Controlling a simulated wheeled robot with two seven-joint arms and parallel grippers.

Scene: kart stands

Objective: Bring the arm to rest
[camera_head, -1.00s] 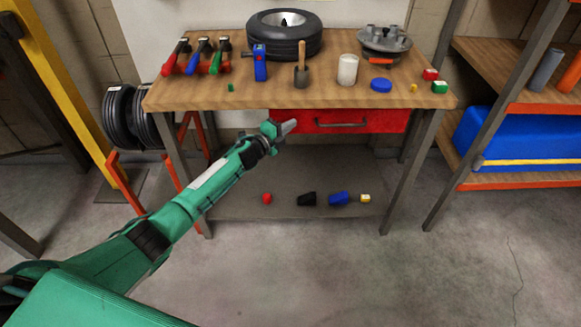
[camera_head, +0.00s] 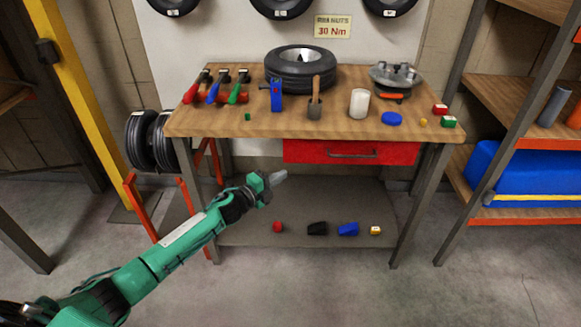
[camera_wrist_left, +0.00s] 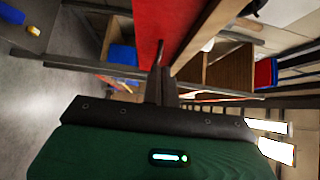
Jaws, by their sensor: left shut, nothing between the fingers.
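My left arm (camera_head: 165,255) is green and reaches in from the lower left of the head view. My left gripper (camera_head: 277,178) is shut and empty, in front of the workbench, below the left end of the red drawer (camera_head: 300,151). In the left wrist view the shut fingers (camera_wrist_left: 160,85) point toward the red drawer front (camera_wrist_left: 150,35) and the bench edge. I cannot tell the exact gap. My right gripper is not in view.
The wooden workbench (camera_head: 210,121) carries tools, a wheel (camera_head: 302,68) and a white cylinder (camera_head: 359,103). Its lower shelf (camera_head: 300,205) holds several small items. A rack with a blue bin (camera_head: 535,178) stands at right. Tyres (camera_head: 140,140) stand at left. The floor in front is clear.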

